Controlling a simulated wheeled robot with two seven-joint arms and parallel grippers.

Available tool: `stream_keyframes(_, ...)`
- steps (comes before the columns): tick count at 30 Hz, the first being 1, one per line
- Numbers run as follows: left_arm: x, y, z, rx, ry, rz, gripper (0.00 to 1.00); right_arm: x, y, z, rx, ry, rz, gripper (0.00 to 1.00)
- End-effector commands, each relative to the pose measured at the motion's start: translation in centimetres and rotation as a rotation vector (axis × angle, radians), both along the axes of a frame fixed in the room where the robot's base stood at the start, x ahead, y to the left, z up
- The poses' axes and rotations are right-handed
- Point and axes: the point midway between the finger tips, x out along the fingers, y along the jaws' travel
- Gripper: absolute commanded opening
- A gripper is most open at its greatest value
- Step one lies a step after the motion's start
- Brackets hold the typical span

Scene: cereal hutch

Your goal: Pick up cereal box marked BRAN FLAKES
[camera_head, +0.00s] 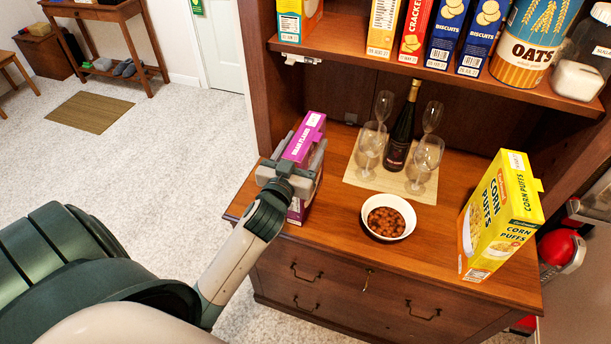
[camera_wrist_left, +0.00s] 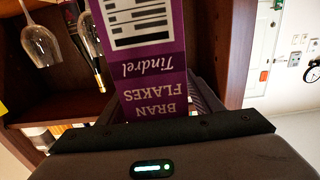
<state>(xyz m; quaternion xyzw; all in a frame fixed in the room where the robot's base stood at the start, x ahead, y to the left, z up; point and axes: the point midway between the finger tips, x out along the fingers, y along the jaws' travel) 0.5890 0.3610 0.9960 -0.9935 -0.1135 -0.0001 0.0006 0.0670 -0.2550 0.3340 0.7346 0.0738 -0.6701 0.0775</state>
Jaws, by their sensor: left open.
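The purple BRAN FLAKES box (camera_head: 306,135) stands upright at the left end of the hutch counter. My left gripper (camera_head: 297,162) is at the box, with its open fingers on either side of it. The fingers and palm hide part of the box. In the left wrist view the box (camera_wrist_left: 148,65) fills the middle, its printed side upside down and close to the palm. Whether the fingers touch the box I cannot tell. My right gripper is not in view.
A yellow CORN PUFFS box (camera_head: 503,215) stands at the counter's right end. A bowl (camera_head: 389,216) of brown cereal sits between. Behind it, a dark bottle (camera_head: 402,130) and several glasses stand on a mat (camera_head: 361,182). A shelf (camera_head: 350,42) with boxes hangs above.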

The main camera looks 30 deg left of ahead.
Motion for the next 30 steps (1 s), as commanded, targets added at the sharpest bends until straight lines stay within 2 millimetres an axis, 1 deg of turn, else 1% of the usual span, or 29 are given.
stream_keyframes(1, 0.44, 0.10, 0.10, 0.001, 0.000, 0.000, 0.59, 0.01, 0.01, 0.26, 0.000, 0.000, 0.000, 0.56)
stream_keyframes(4, 0.75, 0.17, 0.00, -0.001, 0.001, 0.000, 0.59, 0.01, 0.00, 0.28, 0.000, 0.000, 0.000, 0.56)
stream_keyframes(17, 0.73, 0.17, -0.07, -0.001, 0.001, 0.000, 0.59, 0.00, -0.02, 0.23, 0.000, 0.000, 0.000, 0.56)
stream_keyframes(20, 0.73, 0.17, -0.07, -0.001, 0.001, 0.000, 0.38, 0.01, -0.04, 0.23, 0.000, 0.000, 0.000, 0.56)
stream_keyframes(21, 0.73, 0.17, -0.07, -0.001, 0.001, 0.000, 0.28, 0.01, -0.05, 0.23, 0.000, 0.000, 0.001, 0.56)
stream_keyframes(23, 0.72, 0.17, -0.07, -0.001, 0.001, 0.000, 0.14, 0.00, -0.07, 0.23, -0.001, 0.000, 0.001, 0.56)
stream_keyframes(24, 0.72, 0.17, -0.07, -0.001, 0.001, 0.000, 0.04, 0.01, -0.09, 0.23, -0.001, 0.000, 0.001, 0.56)
stream_keyframes(25, 0.72, 0.17, -0.06, -0.001, 0.001, 0.000, 0.00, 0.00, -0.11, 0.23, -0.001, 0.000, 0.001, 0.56)
stream_keyframes(30, 0.73, 0.17, 0.03, -0.001, -0.001, 0.000, 0.00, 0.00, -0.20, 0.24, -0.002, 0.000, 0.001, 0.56)
